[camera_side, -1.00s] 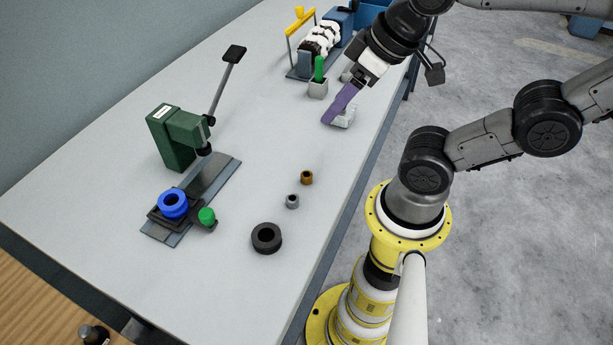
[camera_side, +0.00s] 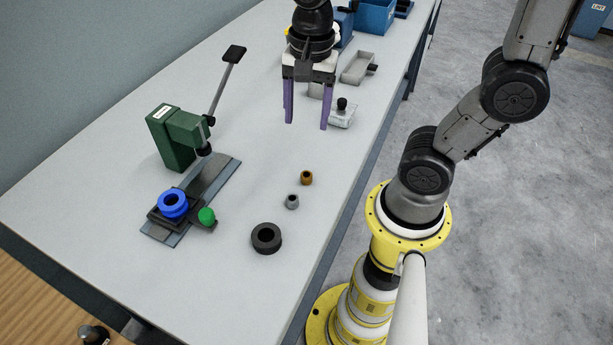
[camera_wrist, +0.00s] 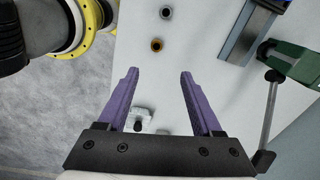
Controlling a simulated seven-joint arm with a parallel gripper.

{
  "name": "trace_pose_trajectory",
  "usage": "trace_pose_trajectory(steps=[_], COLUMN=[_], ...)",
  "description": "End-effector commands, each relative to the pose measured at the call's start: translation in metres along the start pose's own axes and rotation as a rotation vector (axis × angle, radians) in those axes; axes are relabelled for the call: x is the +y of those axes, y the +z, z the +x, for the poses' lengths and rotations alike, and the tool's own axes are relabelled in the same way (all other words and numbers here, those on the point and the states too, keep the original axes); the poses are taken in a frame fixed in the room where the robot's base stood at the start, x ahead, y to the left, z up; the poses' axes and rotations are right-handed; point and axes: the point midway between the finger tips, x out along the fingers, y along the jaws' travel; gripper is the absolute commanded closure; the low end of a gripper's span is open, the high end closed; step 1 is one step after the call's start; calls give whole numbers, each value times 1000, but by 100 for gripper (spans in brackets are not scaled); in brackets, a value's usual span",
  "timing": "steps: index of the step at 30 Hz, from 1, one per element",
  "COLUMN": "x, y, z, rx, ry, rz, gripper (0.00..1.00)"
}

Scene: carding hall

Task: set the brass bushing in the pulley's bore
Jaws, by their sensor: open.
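The small brass bushing (camera_side: 306,178) stands on the table, and it also shows in the wrist view (camera_wrist: 157,45) just beyond my fingertips, between their lines. The blue pulley (camera_side: 173,191) sits in a black holder on the green press's base, its bore facing up. My gripper (camera_side: 306,124) points down above the table, farther back than the bushing. In the wrist view my gripper (camera_wrist: 158,73) shows two purple fingers wide apart with nothing between them.
A grey bushing (camera_side: 292,202) and a thick black ring (camera_side: 267,228) stand near the brass bushing. The green press (camera_side: 170,140) has a raised lever and a green knob (camera_side: 206,216) by its holder. A pale block with a black knob (camera_side: 342,114) and a grey tray (camera_side: 357,68) lie behind.

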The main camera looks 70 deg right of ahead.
Motion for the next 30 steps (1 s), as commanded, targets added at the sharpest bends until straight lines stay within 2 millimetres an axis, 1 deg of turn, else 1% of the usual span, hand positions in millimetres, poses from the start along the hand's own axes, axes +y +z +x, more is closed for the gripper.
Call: trace_pose_trajectory(steps=[1,3,5,8,12,16,19,26,30], x=[-2,-1,0,1,2,4,4,5,7], y=[0,0,0,0,1,1,1,1,1], z=[6,12,18,31,58,81,92,107,128], rx=[-5,-9,-11,-11,-11,-11,-11,-11,-11], ry=[27,47,56,60,59,58,56,56,58], rz=[-2,-3,-4,-5,-6,-6,-6,-6,-6], gripper=[33,33,33,33,33,33,33,33,33])
